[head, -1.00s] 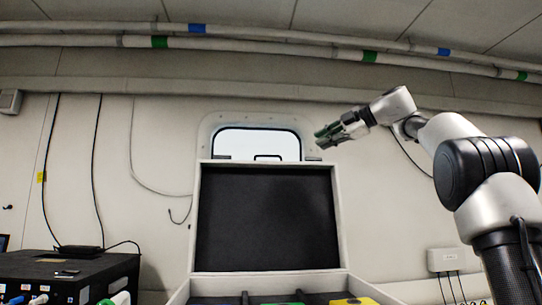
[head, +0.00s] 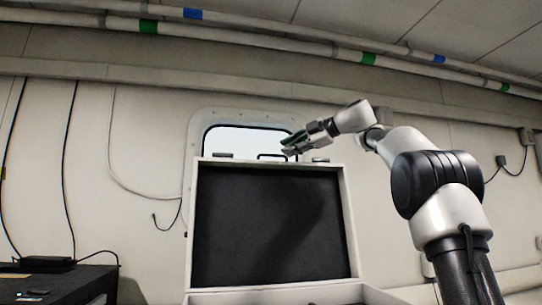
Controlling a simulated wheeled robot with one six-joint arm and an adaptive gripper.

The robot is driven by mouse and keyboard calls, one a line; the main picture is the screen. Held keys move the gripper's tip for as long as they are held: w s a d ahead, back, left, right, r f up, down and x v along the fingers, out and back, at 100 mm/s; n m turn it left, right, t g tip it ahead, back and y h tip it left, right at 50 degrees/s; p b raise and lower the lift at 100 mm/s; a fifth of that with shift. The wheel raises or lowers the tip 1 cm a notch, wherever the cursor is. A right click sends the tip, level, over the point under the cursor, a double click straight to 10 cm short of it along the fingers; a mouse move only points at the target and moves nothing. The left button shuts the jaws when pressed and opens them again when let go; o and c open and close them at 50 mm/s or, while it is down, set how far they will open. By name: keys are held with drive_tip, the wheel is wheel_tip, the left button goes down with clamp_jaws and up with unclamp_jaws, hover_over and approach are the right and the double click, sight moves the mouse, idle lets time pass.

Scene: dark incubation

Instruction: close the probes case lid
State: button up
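The probes case stands open in the head view, its lid (head: 270,225) raised upright with the dark lining facing me. Only the top of the case's lower body (head: 325,293) shows at the bottom edge; its contents are out of view. My gripper (head: 287,146) is just above the lid's top edge, right of its middle, pointing left. I cannot tell whether it touches the lid or is in front of or behind it. The fingers look slightly apart, with nothing seen between them. A shadow of my arm falls on the lining.
A window (head: 245,141) is in the wall behind the lid. A black box (head: 60,283) stands at the lower left, with cables hanging above it. Pipes (head: 250,35) run along the top of the wall.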

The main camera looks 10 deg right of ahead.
sight(273, 155)
drive_tip(key=x, duration=0.6)
clamp_jaws()
